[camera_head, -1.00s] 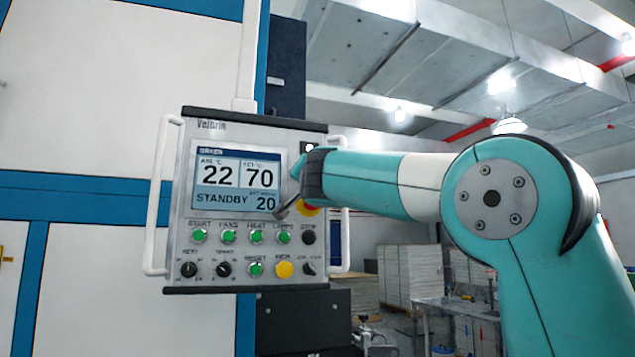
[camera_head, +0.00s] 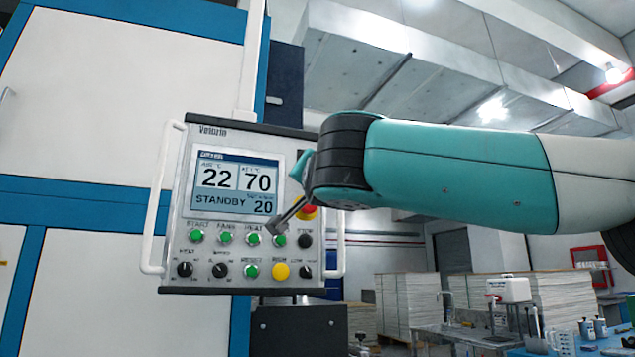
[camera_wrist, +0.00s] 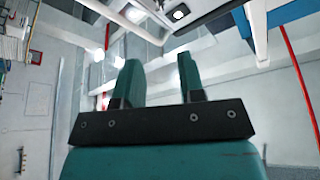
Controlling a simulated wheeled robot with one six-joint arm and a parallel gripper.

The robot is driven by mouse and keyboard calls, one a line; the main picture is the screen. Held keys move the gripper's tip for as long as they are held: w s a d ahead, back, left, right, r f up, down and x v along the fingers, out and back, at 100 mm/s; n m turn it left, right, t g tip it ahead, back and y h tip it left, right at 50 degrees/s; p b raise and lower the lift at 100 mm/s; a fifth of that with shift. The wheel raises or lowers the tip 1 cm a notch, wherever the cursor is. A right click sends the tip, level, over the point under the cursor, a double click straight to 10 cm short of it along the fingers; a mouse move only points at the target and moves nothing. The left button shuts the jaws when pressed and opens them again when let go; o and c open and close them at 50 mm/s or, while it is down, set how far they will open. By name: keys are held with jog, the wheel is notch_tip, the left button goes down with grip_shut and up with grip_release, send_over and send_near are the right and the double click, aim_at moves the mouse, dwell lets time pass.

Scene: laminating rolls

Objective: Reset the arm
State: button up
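My gripper (camera_wrist: 158,78) shows in the wrist view as two teal fingers standing apart, with nothing between them. In the head view, my arm reaches in from the right and its dark wrist covers the panel's right edge. A small teal tip (camera_head: 300,166) and a thin grey rod (camera_head: 287,215) stick out from the wrist, in front of the panel in the picture. The rod's end overlaps the button row; I cannot tell whether it touches. The rest of the gripper is hidden there.
The grey control panel (camera_head: 180,215) has a lit screen (camera_head: 236,182) reading 22, 70, STANDBY and 20. Below are green buttons, a yellow button (camera_head: 281,271) and black knobs. A red button (camera_head: 308,212) is partly hidden. Pallet stacks (camera_head: 400,303) and a cluttered bench stand behind, right.

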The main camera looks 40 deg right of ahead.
dwell(0.4)
jog(key=a+f+n+g+y+p, duration=0.2)
jog(key=a+f+n+g+y, duration=0.3)
jog(key=f, duration=0.8)
jog(key=a+f+n+g+y+p, duration=0.1)
jog(key=a+f+n+g+y, duration=0.2)
jog(key=a+f+n+y, duration=0.75)
jog(key=s+a+f+n+g+h+p, duration=0.1)
jog(key=s+a+f+n+g+p, duration=0.1)
jog(key=s+f+g, duration=0.9)
jog(key=s+f+n, duration=0.1)
jog(key=s+f, duration=0.7)
jog(key=s, duration=0.2)
jog(key=shift+s+a+n, duration=0.2)
jog(key=shift+n, duration=0.15)
